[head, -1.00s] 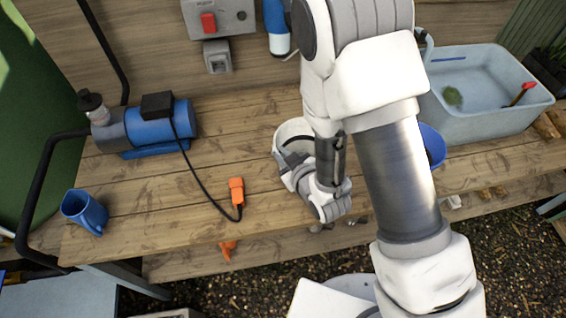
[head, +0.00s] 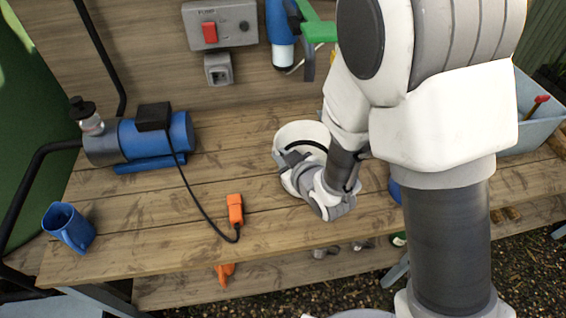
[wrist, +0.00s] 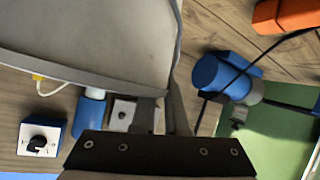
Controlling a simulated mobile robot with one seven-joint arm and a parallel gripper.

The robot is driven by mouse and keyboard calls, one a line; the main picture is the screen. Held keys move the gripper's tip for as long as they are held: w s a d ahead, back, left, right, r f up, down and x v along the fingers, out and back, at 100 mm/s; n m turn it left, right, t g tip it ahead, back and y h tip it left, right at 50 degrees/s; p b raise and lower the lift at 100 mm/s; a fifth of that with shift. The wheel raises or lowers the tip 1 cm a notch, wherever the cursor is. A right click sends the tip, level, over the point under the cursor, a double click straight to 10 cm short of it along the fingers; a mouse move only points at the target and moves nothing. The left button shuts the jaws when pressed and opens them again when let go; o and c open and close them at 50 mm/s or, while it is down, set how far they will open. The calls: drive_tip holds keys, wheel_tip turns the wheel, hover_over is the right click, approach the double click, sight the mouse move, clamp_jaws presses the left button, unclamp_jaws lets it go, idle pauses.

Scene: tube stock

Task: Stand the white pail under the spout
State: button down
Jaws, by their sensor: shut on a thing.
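The white pail (head: 300,133) shows above the middle of the bench in the head view, its open top facing up and a dark handle across it. I cannot tell if its base touches the planks. My gripper (head: 288,165) is shut on the near side of its wall. In the wrist view, the pail's pale wall (wrist: 95,35) fills the upper left, and my gripper's fingers (wrist: 163,112) meet it at the edge. A grey curved pipe (head: 308,62) hangs by a green part behind the pail; I cannot tell if it is the spout.
A blue pump (head: 155,137) stands at the left, its cable leading to an orange plug (head: 235,210). My arm partly hides a blue tub (head: 540,125) and a blue item (head: 395,190).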

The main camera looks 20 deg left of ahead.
sight(278, 146)
drive_tip(key=w+a, duration=0.1)
drive_tip(key=w+p, duration=0.1)
drive_tip(key=w, duration=0.1)
drive_tip(key=shift+a, duration=0.4)
drive_tip(key=shift+f+b, duration=0.9)
drive_tip(key=shift+b, duration=0.25)
drive_tip(key=shift+f+b, duration=0.3)
drive_tip(key=shift+b, duration=0.25)
drive_tip(key=c, duration=0.9)
unclamp_jaws()
drive_tip(key=shift+o, duration=0.2)
drive_tip(key=shift+s+d+r, duration=0.1)
